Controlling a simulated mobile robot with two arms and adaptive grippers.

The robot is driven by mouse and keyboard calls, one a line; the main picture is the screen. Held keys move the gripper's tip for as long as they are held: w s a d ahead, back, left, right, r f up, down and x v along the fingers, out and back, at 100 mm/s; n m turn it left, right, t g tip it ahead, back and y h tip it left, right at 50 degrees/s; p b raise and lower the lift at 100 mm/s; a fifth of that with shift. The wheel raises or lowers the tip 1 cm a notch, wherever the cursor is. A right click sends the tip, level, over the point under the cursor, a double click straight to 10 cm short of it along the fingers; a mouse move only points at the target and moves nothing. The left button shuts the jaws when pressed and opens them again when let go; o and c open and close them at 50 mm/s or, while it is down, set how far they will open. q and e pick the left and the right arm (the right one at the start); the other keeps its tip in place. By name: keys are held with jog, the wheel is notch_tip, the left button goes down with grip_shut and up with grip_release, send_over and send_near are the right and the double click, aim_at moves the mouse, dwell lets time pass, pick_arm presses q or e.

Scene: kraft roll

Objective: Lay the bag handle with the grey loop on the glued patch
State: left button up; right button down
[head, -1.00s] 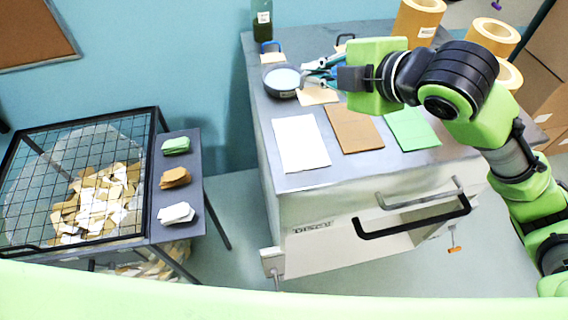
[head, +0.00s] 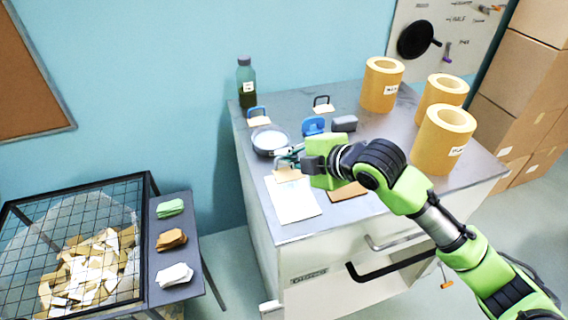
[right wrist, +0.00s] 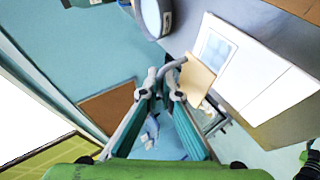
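My right gripper (head: 287,156) is over the worktop's left part, beside the bowl. Its teal fingers (right wrist: 160,82) are closed together on the grey loop (right wrist: 172,67) of a bag handle. The handle's tan paper patch (right wrist: 198,77) hangs off the loop beside the fingertips; it shows below the gripper in the head view (head: 288,174). A white bag (head: 293,203) lies flat, with its upper end close to this patch. In the right wrist view, a pale glossy glued patch (right wrist: 214,48) shows on the white bag. I cannot tell whether handle and bag touch. My left gripper is out of view.
A round bowl (head: 270,140) stands close left of the gripper. Behind are a blue-loop handle (head: 258,117), a dark-loop handle (head: 322,105), a blue object (head: 313,126), a grey block (head: 344,123) and a bottle (head: 247,82). Paper rolls (head: 440,139) stand right. A brown bag (head: 345,193) is partly covered.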

aim_at(284, 168)
jog(key=shift+w+a+f, duration=0.1)
jog(key=shift+w+f, duration=0.35)
jog(key=shift+f, duration=0.05)
jog(key=shift+w+a+f, duration=0.1)
jog(key=shift+w+f, duration=0.35)
jog(key=shift+f, duration=0.1)
notch_tip(284, 168, down, 3)
jog(key=shift+w+r+p, duration=0.1)
jog(key=shift+w+p, duration=0.05)
jog(key=shift+p, duration=0.85)
jog(key=shift+f, duration=0.3)
jog(key=shift+f, duration=0.2)
jog(key=c, duration=2.3)
grip_release()
jog(key=shift+r, duration=0.1)
